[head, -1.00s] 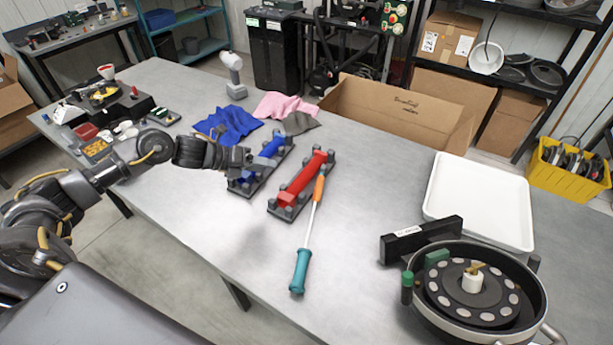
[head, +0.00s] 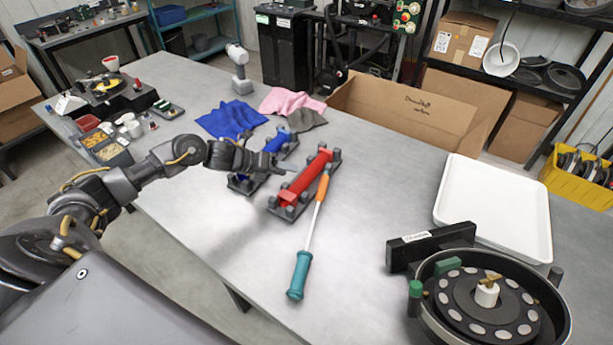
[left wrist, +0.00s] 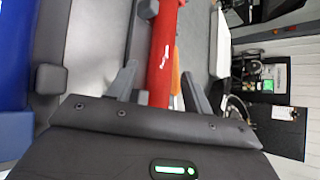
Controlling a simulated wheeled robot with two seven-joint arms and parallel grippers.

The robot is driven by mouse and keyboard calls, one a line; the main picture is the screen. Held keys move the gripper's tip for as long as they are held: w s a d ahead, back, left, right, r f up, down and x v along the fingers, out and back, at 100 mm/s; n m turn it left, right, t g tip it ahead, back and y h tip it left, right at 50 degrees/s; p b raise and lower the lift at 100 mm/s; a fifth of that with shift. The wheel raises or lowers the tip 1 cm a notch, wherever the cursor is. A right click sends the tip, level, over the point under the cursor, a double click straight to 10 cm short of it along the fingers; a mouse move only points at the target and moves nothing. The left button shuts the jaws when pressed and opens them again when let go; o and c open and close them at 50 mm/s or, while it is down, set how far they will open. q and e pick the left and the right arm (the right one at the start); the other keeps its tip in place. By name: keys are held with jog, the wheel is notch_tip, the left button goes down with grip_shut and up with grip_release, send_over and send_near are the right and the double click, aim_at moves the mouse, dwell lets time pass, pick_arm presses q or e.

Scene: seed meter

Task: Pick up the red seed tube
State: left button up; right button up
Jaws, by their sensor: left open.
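The red seed tube (head: 304,178) lies in a dark grey cradle (head: 276,207) on the table in the head view. It also shows in the left wrist view (left wrist: 162,58), between the fingertips as seen by that camera. My left gripper (head: 285,168) is open and empty, above the table just left of the red tube. I cannot tell exactly how high it is over the tube. The blue tube (head: 275,143) lies in a second cradle, partly hidden behind my left gripper. My right gripper is not in view.
A white tray (head: 492,205) and a round seed meter (head: 490,300) stand to the right. Blue cloth (head: 231,119) lies behind.

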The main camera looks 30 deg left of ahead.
aim_at(307, 177)
pick_arm(q)
jog(key=shift+w+d+f, duration=0.2)
jog(key=shift+w, duration=0.05)
jog(key=shift+d+r, duration=0.1)
jog(key=shift+d, duration=0.05)
jog(key=shift+w+d+f+p, duration=0.25)
jog(key=shift+w+d+p, duration=0.45)
jog(key=shift+p, duration=0.45)
jog(key=x, duration=0.3)
jog(key=shift+a+f+p, duration=0.1)
jog(key=shift+f+p, duration=0.1)
jog(key=shift+p, duration=0.15)
jog(key=shift+s, duration=0.15)
jog(key=shift+f, duration=0.1)
jog(key=shift+c, duration=0.4)
jog(key=c, duration=0.7)
jog(key=shift+o, duration=0.2)
